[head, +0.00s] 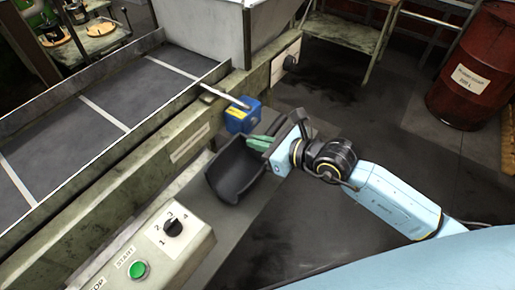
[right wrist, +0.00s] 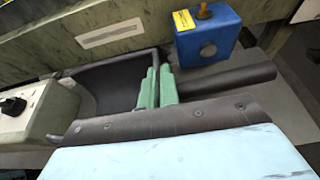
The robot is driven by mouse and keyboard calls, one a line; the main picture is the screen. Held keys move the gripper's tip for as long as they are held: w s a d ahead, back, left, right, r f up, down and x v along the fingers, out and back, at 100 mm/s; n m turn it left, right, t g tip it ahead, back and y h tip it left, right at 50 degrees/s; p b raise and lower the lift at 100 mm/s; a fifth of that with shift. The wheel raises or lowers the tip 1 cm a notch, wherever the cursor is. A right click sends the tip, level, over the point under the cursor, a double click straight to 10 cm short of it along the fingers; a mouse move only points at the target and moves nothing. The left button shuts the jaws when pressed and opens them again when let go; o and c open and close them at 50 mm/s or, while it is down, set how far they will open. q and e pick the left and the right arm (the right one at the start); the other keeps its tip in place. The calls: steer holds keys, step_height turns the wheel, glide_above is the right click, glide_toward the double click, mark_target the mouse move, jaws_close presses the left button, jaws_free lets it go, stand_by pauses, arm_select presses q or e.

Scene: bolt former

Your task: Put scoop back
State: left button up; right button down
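The dark grey scoop (head: 235,172) is trough-shaped, with its open side up, beside the machine's side wall in the head view. In the right wrist view its bowl (right wrist: 105,88) is at the left and its round handle (right wrist: 235,80) runs to the right. My right gripper (head: 262,143) has green fingers, which also show in the right wrist view (right wrist: 158,88). They are close together on the scoop's end wall, one on the bowl side and one on the handle side. Whether the scoop touches the grey surface below is unclear. My left gripper is not in view.
A blue box (head: 242,116) with a yellow label sits right by the scoop, against the machine wall. A control panel (head: 165,245) with a dial and green button stands at the near side. A red barrel (head: 472,85) and a table (head: 345,30) are farther off.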

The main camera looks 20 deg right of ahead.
steer(key=shift+f, duration=1.05)
steer(key=shift+f, duration=0.15)
steer(key=c, duration=2.1)
jaws_free()
steer(key=shift+f, duration=0.1)
steer(key=o, duration=0.5)
steer(key=shift+c, duration=0.2)
steer(key=shift+r, duration=0.25)
steer(key=v, duration=1.2)
